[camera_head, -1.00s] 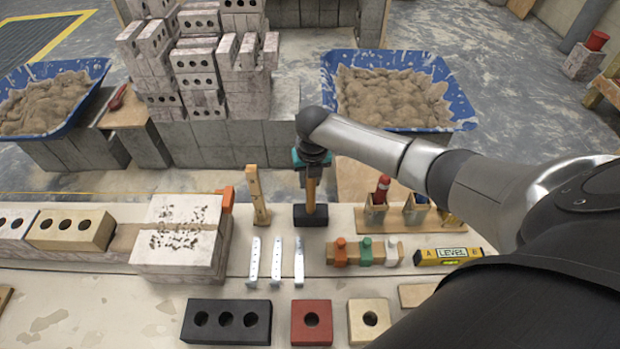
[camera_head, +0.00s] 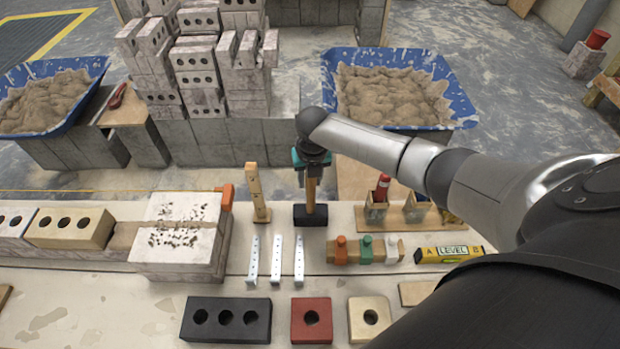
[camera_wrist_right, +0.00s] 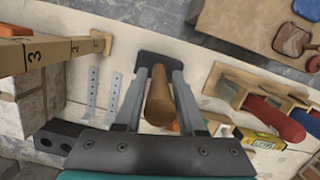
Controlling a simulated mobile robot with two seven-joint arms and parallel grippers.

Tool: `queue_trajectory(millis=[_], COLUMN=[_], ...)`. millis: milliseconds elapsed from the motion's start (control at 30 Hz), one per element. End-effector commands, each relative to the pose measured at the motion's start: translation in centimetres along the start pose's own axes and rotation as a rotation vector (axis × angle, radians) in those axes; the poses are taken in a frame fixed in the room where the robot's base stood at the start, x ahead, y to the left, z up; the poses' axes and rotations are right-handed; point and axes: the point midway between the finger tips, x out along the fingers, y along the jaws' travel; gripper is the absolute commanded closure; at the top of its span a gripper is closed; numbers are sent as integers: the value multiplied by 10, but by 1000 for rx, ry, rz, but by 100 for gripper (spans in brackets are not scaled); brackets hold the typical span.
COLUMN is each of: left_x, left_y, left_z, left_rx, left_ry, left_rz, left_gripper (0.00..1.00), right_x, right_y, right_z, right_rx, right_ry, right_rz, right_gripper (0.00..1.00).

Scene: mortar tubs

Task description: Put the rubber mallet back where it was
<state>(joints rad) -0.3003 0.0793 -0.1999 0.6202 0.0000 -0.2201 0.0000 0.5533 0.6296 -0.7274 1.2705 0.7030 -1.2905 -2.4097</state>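The rubber mallet stands upright on the table, its black head (camera_head: 310,215) down and its wooden handle (camera_head: 311,190) up. In the right wrist view the handle (camera_wrist_right: 158,98) rises between the two fingers of my right gripper (camera_wrist_right: 159,78), with narrow gaps on both sides. My right gripper (camera_head: 312,172) points down around the upper handle and looks open. The mallet's head rests on the table, beside an upright wooden measuring stick (camera_head: 257,194). My left gripper is not in view.
Metal strips (camera_head: 276,260) lie in front of the mallet. A rack with orange, green and white pieces (camera_head: 365,251), a yellow level (camera_head: 449,254) and wooden holders (camera_head: 376,213) stand to its right. A pale block (camera_head: 180,240) is left. Mortar tubs (camera_head: 455,95) stand behind.

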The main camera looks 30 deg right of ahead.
Motion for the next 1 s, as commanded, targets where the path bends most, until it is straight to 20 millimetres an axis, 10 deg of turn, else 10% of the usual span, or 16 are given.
queue_trajectory(millis=[233, 567, 1000], left_x=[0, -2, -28], left_y=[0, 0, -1], left_z=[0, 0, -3], left_rx=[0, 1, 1], left_ry=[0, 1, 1], left_rz=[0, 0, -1], left_gripper=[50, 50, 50], right_x=[0, -3, -86], right_y=[0, 0, 0], right_z=[0, -1, 1], right_rx=[0, -1, -3], right_ry=[1, 3, -3], right_rz=[0, -1, 0], right_gripper=[33, 33, 33])
